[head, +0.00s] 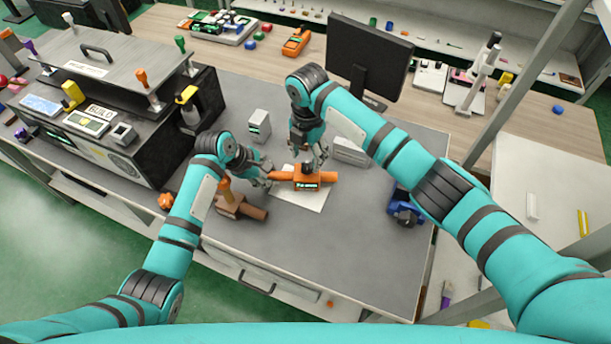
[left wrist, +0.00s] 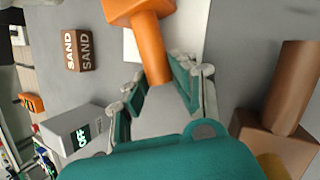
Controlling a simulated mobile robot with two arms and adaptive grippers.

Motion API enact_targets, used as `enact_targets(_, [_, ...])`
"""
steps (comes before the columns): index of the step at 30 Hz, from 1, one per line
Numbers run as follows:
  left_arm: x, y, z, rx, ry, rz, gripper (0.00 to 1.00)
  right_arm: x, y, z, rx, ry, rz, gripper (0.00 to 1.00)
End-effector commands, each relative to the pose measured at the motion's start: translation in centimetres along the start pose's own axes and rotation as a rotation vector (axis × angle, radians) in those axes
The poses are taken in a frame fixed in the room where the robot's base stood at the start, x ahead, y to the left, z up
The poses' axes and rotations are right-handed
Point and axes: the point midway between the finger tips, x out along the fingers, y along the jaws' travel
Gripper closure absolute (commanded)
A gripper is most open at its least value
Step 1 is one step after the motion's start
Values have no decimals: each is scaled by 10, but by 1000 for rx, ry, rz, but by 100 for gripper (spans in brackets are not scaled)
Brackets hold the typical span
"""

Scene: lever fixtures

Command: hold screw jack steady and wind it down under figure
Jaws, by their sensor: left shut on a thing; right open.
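The orange screw jack (head: 307,181), with a small lit display too small to read, stands on a white sheet (head: 314,199) on the grey bench. An orange bar sticks out from each side of it. My left gripper (head: 270,178) is shut on the left-hand bar, and the bar (left wrist: 150,50) runs between its fingertips (left wrist: 160,84) in the left wrist view. My right gripper (head: 311,161) is open, pointing down just above the dark top of the jack. Its fingers partly hide that top, and I cannot tell whether they touch it.
A brown fixture (head: 240,207) with a bar stands close to my left gripper. Grey boxes stand behind (head: 259,125) and right of the jack (head: 351,151). A blue device (head: 404,207) stands at the right. A SAND block (left wrist: 80,50) shows in the left wrist view.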

Motion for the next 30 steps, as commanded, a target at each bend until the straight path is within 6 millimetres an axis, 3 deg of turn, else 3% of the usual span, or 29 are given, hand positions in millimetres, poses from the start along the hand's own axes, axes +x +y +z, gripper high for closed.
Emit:
enact_targets(15, [0, 1, 0, 0, -1, 2, 100, 45, 0, 0, -15, 1, -2, 48])
enact_targets(26, [0, 1, 0, 0, -1, 1, 100, 51, -1, 0, -15, 1, -2, 48])
enact_targets(30, [0, 1, 1, 0, -2, 1, 100, 51, -1, 0, -14, 1, -2, 63])
